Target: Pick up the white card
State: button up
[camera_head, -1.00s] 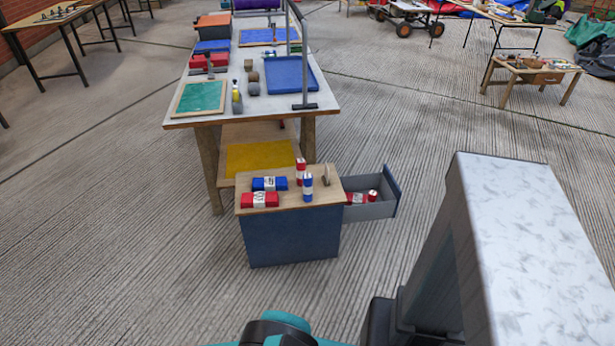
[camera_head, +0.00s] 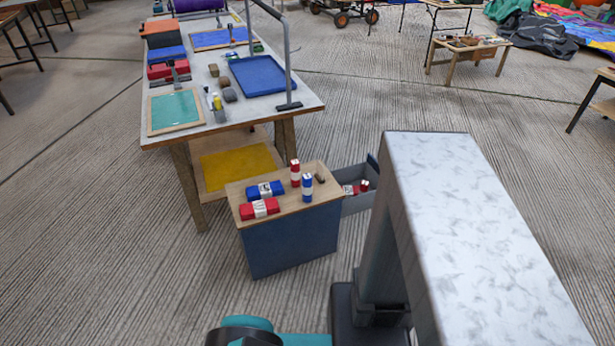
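I cannot make out a separate white card in this view. White patches show as bands or labels around the red and blue bundles on the small blue cabinet (camera_head: 292,240): a lying blue bundle (camera_head: 264,190), a lying red bundle (camera_head: 259,209), an upright red one (camera_head: 295,173) and an upright blue one (camera_head: 307,188). The cabinet's open grey drawer (camera_head: 357,204) holds red and white items (camera_head: 353,189), too small to tell apart. My own arm parts fill the lower right and bottom and hide part of the drawer. My gripper is not in view.
A long workbench (camera_head: 300,100) stands behind the cabinet, bearing a blue tray (camera_head: 264,76), a green framed board (camera_head: 174,110) and a grey metal frame (camera_head: 288,60). A low wooden table (camera_head: 468,46) stands at the upper right. Ridged floor is clear left of the cabinet.

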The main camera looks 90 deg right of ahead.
aim_at(319, 176)
jog(key=z, duration=0.05)
jog(key=i, duration=0.1)
jog(key=u, duration=0.85)
jog(key=k, duration=0.15)
jog(key=z, duration=3)
jog(key=k, duration=0.6)
jog(key=u, duration=0.2)
jog(key=i, duration=0.2)
